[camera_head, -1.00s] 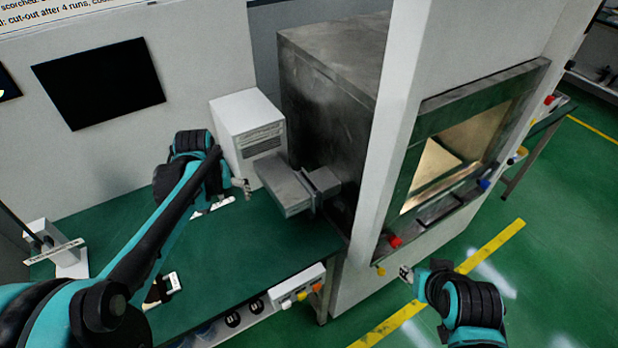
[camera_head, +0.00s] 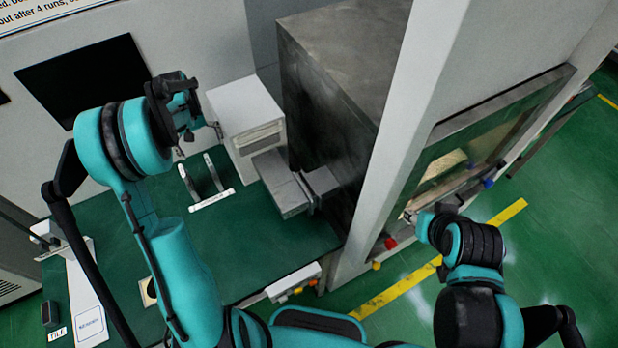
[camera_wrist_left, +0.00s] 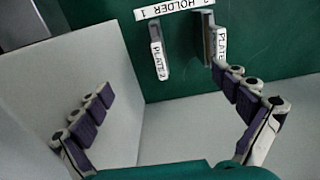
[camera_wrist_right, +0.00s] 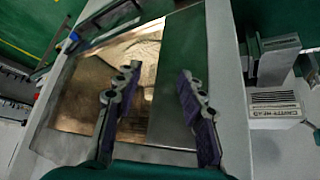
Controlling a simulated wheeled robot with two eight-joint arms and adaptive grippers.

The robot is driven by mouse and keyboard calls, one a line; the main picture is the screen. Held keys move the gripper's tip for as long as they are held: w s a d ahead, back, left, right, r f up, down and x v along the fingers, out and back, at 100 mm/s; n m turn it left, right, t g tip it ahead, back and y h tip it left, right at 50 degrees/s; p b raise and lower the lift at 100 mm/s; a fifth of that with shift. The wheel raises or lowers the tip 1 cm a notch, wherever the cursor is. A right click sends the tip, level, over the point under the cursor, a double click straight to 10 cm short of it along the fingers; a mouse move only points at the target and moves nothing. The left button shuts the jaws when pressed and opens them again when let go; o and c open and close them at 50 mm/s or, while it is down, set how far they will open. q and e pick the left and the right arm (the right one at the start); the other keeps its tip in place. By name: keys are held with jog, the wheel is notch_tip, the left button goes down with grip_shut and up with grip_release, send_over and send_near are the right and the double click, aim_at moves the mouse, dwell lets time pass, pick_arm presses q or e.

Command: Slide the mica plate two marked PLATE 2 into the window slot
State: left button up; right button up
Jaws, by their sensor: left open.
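Mica plate two (camera_wrist_left: 157,40), a thin grey piece labelled PLATE 2, stands in the holder (camera_head: 212,200). A similar plate (camera_wrist_left: 209,40) stands right of it in the left wrist view. My left gripper (camera_wrist_left: 165,108) is open and empty; its fingers are apart and short of the plates. In the head view the left gripper (camera_head: 198,132) hangs above and behind the holder. My right gripper (camera_wrist_right: 157,95) is open and empty before the cavity opening; it also shows in the head view (camera_head: 408,215). I cannot make out the window slot for certain; a grey waveguide block (camera_head: 280,183) joins the dark cabinet.
A white box (camera_head: 245,112) stands right of the holder, behind the waveguide block. The dark metal cabinet (camera_head: 335,90) and a white post (camera_head: 415,90) stand farther right. The green bench top (camera_head: 235,240) is clear in front of the holder.

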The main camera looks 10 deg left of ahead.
aim_at(207, 159)
pick_arm(q)
jog(key=shift+f, duration=0.15)
notch_tip(207, 159, down, 9)
jog(key=b, duration=0.6)
jog(key=shift+b, duration=0.4)
dwell(1.1)
grip_shut()
dwell(0.4)
jog(key=shift+r, duration=0.3)
jog(key=shift+r+p, duration=1.7)
jog(key=shift+r, duration=1.2)
